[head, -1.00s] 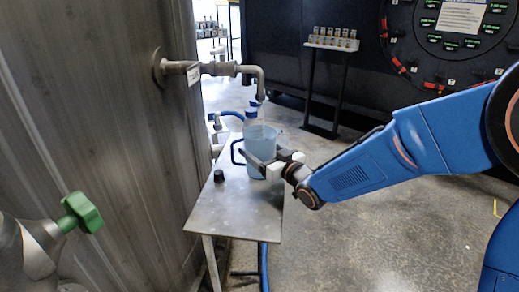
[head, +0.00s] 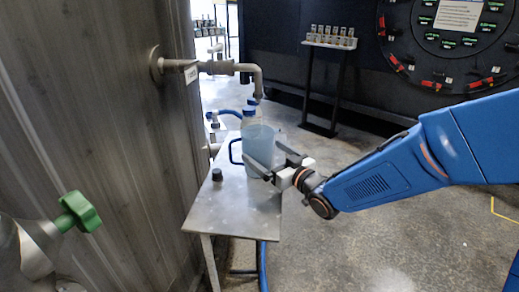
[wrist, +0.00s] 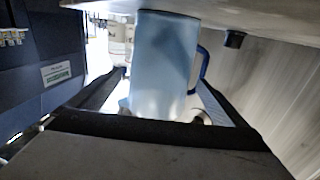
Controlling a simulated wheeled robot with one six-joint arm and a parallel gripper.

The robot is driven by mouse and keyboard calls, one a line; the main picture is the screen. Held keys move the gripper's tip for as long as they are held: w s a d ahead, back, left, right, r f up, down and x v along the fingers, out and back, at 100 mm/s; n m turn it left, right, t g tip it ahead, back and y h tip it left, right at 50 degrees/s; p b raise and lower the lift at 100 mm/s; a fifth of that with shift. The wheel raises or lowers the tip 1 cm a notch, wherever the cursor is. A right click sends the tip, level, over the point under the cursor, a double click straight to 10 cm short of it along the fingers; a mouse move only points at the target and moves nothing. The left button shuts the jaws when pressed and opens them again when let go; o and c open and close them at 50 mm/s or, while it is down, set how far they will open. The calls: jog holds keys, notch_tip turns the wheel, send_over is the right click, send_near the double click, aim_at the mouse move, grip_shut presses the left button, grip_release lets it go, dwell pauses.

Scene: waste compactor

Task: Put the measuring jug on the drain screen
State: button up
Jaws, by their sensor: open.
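The measuring jug (head: 262,142) is a translucent pale blue vessel with a dark blue handle on its left. It stands upright on a small steel table (head: 225,210) beneath a pipe spout. My gripper (head: 268,160) is open at the jug's right side, with its fingers reaching to either side of the jug. In the wrist view the picture is upside down, and the jug (wrist: 165,60) shows between the spread fingers (wrist: 162,88), its handle at the right. I cannot tell if a finger touches it. I cannot make out a separate drain screen.
A blue-capped bottle (head: 250,113) stands just behind the jug. A dark knob (head: 217,174) sits on the table's left part. The pipe (head: 222,68) comes out of the steel wall at left. A stand with small jars (head: 330,38) is at the back. Floor at right is clear.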

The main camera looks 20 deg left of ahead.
jog(key=v, duration=0.7)
jog(key=w+d+m+t+h, duration=0.1)
jog(key=d+m+h, duration=0.75)
jog(key=d, duration=2.05)
jog(key=s+d+f+g+h, duration=0.1)
jog(key=s+d+g+h, duration=0.2)
jog(key=s+d+h, duration=0.6)
jog(key=s+d+f+m+g+y, duration=0.1)
jog(key=s+d, duration=0.2)
jog(key=s, duration=0.4)
jog(key=s+d+f+m+g+y, duration=0.1)
jog(key=s+d, duration=0.3)
jog(key=s, duration=0.4)
jog(key=shift+s+d+m+g, duration=0.15)
jog(key=shift+s+m+g, duration=0.2)
jog(key=shift+m+g, duration=0.15)
